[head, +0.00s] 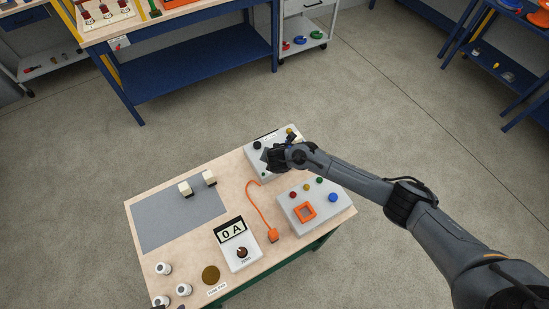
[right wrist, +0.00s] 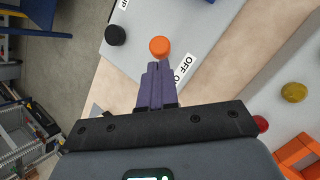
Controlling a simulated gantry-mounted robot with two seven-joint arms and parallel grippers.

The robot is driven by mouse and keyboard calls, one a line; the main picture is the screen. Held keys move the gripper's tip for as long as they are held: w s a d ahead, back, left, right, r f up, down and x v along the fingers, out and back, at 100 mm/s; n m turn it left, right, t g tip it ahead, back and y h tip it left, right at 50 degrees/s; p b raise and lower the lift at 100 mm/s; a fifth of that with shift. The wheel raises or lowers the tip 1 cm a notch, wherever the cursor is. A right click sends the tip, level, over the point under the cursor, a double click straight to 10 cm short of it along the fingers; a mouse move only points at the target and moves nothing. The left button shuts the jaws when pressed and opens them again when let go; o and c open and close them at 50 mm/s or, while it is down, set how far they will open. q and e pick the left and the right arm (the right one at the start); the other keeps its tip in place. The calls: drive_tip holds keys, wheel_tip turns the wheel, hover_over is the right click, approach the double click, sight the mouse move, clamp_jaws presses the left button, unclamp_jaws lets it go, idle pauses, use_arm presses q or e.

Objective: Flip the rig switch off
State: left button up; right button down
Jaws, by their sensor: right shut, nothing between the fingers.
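The grey switch box (head: 257,171) stands at the far edge of the table, partly hidden by my right gripper (head: 270,158). In the right wrist view, the box (right wrist: 191,22) carries an orange round cap (right wrist: 160,46), seemingly the rig switch, beside a white OFF label (right wrist: 187,66). A second label is partly covered by the fingers. My right gripper (right wrist: 158,68) is shut and empty, its purple fingertips just below the orange cap in the picture. I cannot tell whether they touch it. My left gripper is in neither view.
A black knob (right wrist: 115,35) sits left of the orange cap. A second grey box (head: 322,217) with coloured buttons and an orange frame (head: 304,212) stands nearby. The ammeter (head: 238,256), orange cable (head: 256,203) and cream blocks (head: 185,189) share the table. The grey mat (head: 165,226) is mostly clear.

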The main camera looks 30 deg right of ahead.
drive_tip(key=shift+r+p, duration=0.5)
drive_tip(key=shift+r, duration=0.15)
drive_tip(key=shift+s+a+r+p, duration=0.25)
drive_tip(key=shift+r+p, duration=0.05)
drive_tip(key=shift+p, duration=0.05)
drive_tip(key=s+f+p+v, duration=0.1)
drive_tip(key=p+v, duration=0.2)
drive_tip(key=v, duration=0.9)
drive_tip(key=shift+s+a+p, duration=0.2)
drive_tip(key=shift+a+p, duration=0.1)
drive_tip(key=shift+a, duration=0.1)
